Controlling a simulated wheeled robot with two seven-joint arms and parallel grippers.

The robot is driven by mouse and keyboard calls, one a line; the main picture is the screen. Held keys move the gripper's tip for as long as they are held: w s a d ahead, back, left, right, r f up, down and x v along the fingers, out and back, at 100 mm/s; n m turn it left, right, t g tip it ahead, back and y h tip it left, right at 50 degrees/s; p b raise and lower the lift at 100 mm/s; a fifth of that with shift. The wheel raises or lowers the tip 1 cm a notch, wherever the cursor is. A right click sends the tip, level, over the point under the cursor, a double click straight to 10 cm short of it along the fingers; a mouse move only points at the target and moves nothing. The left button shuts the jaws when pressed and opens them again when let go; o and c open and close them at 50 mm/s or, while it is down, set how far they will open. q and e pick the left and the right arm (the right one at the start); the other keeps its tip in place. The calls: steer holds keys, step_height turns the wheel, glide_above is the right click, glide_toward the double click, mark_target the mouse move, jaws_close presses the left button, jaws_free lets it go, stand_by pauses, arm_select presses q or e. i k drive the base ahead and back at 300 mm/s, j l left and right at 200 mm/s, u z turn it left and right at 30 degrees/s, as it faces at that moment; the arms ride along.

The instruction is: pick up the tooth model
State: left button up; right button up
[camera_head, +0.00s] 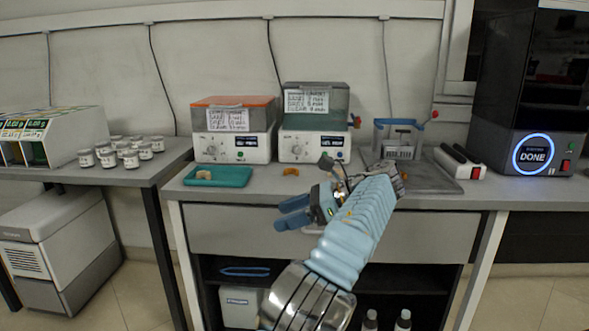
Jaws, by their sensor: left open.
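A small orange-tan arch-shaped piece (291,172), which looks like a tooth model, lies on the grey bench top near its front edge. A second small tan piece (204,175) sits in a teal tray (232,177) to its left; I cannot tell its exact shape. My left gripper (284,213) is open and empty, with its blue fingers pointing left. In the picture it is just below the orange-tan piece, in front of the drawer front, and apart from it. My right gripper is not in view.
Two curing boxes (232,147) (313,147) stand behind the pieces. A clear blue-edged container (398,139) and a dark machine reading DONE (530,100) are to the right. White jars (131,159) stand on the left table. Bare bench lies around the orange-tan piece.

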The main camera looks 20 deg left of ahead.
mark_target(290, 171)
steer(key=i, duration=1.35)
